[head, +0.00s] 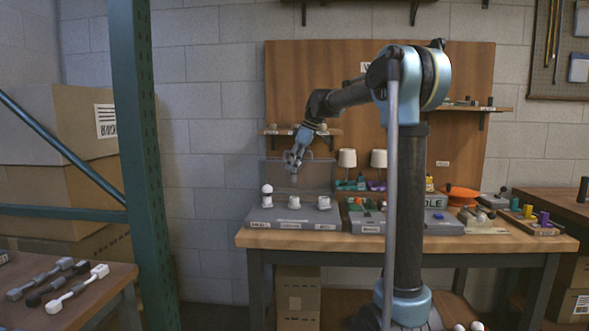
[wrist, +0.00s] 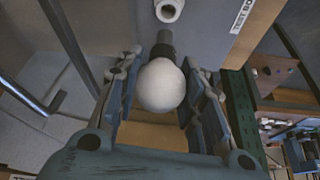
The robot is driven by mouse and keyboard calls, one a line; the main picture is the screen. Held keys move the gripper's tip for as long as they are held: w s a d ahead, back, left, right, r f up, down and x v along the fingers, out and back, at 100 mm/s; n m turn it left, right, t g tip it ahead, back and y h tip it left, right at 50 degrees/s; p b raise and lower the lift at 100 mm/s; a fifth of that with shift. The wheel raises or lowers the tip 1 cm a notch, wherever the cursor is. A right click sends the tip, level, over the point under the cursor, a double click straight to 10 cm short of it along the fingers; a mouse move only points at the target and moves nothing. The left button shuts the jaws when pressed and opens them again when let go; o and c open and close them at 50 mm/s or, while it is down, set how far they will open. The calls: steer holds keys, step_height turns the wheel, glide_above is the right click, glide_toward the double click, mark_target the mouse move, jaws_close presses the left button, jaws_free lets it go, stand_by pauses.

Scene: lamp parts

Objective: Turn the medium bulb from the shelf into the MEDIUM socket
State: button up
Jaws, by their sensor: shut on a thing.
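My gripper (wrist: 163,100) is shut on the medium bulb (wrist: 161,86), a round white globe with a dark grey base, seen between the fingers in the wrist view. The base points away from the wrist camera, toward the grey test board. A white ring-shaped socket (wrist: 169,9) shows just beyond the base, apart from it in the picture. In the head view my gripper (head: 294,162) is above the board, over the middle white socket (head: 294,203). Another white socket (head: 323,203) is on the right. The socket labels are too small to read.
A white bulb (head: 267,190) stands in the left socket. The grey board (head: 275,217) lies at the bench's left end, with a clear panel (head: 325,174) behind it. Lamps and coloured parts stand to the right. A small shelf (head: 335,132) is above, near my arm.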

mark_target(294, 176)
steer(key=shift+n+g, duration=0.4)
steer(key=shift+n, duration=0.5)
steer(key=shift+f, duration=2.65)
steer(key=shift+f, duration=1.95)
stand_by(1.9)
steer(key=m+t, duration=0.1)
steer(key=m, duration=0.2)
steer(key=shift+s, duration=0.1)
steer(key=m+t+h, duration=0.1)
steer(key=m, duration=0.2)
steer(key=shift+m+t, duration=0.3)
steer(key=shift+m, duration=0.1)
